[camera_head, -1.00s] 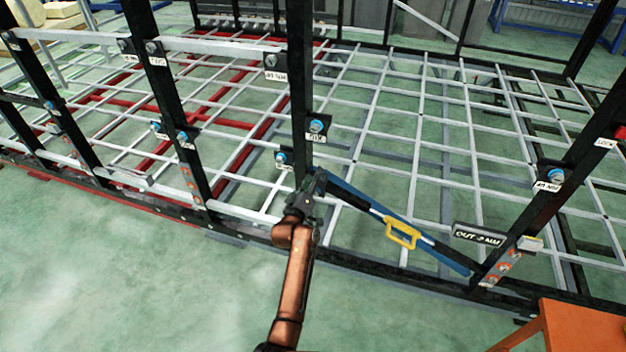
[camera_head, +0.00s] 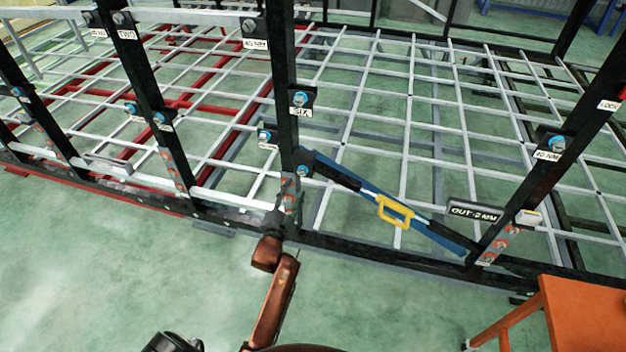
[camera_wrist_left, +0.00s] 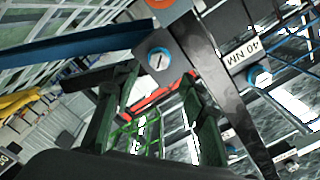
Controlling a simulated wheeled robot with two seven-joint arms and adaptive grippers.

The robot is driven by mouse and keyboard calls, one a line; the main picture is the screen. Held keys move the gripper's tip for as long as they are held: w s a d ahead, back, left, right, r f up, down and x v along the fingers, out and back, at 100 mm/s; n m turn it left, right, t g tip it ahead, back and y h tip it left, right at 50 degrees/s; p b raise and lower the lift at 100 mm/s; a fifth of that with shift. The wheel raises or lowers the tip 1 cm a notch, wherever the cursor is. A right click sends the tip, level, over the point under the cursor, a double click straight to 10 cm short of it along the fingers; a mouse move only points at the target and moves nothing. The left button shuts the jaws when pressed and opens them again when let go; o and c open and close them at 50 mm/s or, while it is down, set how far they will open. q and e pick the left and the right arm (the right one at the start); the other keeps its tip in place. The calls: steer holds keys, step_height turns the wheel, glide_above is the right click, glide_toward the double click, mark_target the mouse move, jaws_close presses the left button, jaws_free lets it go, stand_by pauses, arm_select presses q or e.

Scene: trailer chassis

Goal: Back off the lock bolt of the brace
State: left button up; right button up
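The blue diagonal brace (camera_head: 432,232) runs from a black post (camera_head: 284,90) down right to the foot of another post. It has a yellow handle (camera_head: 395,211). A blue-ringed bolt (camera_head: 304,171) sits at its upper end. My left gripper (camera_head: 288,187) is just below and left of that bolt, in front of the post and apart from the bolt. In the left wrist view the brace (camera_wrist_left: 70,43) ends beside a round bolt head (camera_wrist_left: 158,58), ahead of the fingers. The left gripper (camera_wrist_left: 158,105) is open and empty there. My right gripper is not seen.
Other blue-ringed bolts carry labels, one "40 NM" (camera_head: 548,155). An orange table (camera_head: 588,318) stands at lower right. The green floor (camera_head: 110,260) in front is clear.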

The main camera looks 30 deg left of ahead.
mark_target(301, 174)
arm_select(q)
steer(key=x, duration=0.6)
steer(key=shift+w+d+b, duration=0.1)
steer(key=shift+w+b, duration=0.05)
steer(key=shift+b, duration=0.15)
steer(key=shift+w, duration=0.45)
jaws_close()
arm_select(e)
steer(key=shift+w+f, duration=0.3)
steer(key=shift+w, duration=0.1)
